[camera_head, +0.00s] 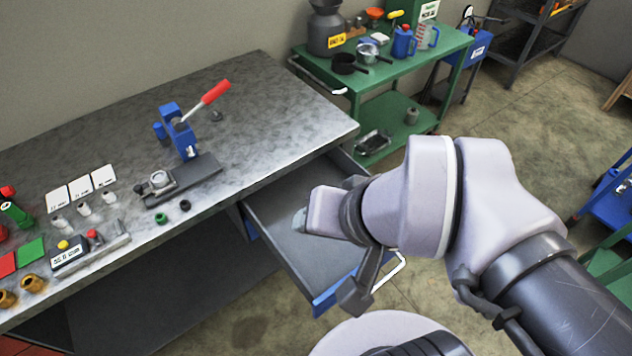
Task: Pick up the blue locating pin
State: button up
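A small blue cylinder (159,131) stands on the grey workbench at the left foot of a blue lever press (183,130). It may be the blue locating pin, but it is too small to be sure. My gripper (318,240) is in front of and above the open drawer (272,225), well to the right of the blue cylinder and apart from it. Its fingertips are partly hidden by its own body, so I cannot see whether they are open or hold anything. A pale teal patch shows at its left end, unclear.
The press has a raised red handle (215,92). A dark fixture plate (185,180), white cards (81,188) and small parts sit on the workbench (270,95). The drawer juts from the bench. A green cart (440,60) stands behind. The bench's right end is clear.

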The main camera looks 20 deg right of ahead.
aim_at(159, 128)
jog(key=i+j+z, duration=0.1)
jog(key=j, duration=0.2)
jog(key=i+j+z, duration=0.1)
jog(key=j, duration=0.2)
jog(key=i+j+z, duration=0.1)
jog(key=j, duration=0.25)
jog(key=i+j, duration=0.15)
jog(key=j, duration=0.2)
jog(key=i+j+z, duration=0.25)
jog(key=i+j, duration=0.2)
